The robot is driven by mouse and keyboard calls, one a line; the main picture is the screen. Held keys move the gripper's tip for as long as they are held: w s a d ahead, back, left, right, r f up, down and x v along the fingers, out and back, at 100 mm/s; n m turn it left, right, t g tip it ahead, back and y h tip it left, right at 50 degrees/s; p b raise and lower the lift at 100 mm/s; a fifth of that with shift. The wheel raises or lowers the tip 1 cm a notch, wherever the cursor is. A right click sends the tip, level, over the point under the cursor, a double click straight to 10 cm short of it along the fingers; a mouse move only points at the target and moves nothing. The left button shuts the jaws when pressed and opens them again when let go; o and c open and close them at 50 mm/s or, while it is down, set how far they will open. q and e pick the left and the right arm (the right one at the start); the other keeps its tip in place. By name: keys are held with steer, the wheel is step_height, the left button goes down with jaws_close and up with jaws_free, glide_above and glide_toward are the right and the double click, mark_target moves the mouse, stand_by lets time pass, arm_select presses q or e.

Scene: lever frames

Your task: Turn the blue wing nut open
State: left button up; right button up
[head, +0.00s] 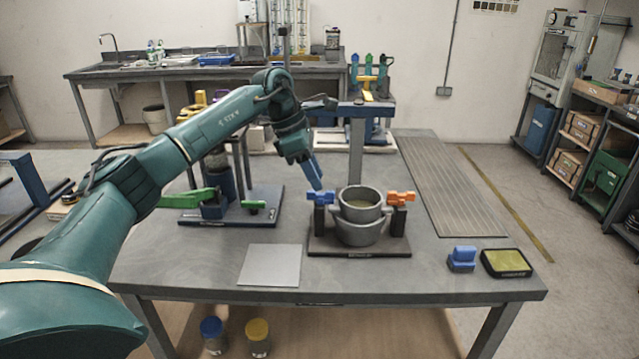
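The blue wing nut (321,198) sits on the left side of a round grey pot-like vessel (362,232), on a dark post. An orange wing nut (401,198) sits on the right side of the vessel. My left gripper (318,186) comes down from the upper left, its blue fingers pointing at the blue wing nut. The fingertips are just above or at the wing nut's top; I cannot tell if they touch. The fingers line up in this view, so their opening cannot be made out. My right gripper is not in view.
A stand with a green lever (187,198) stands to the left, under my arm. A grey plate (271,265) lies in front. A blue block (461,258) and a yellow-topped pad (506,263) lie at right.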

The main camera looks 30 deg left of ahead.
mark_target(321, 197)
arm_select(q)
steer(key=shift+x, duration=1.5)
steer(key=shift+c, duration=0.2)
steer(key=shift+r, duration=0.1)
jaws_close()
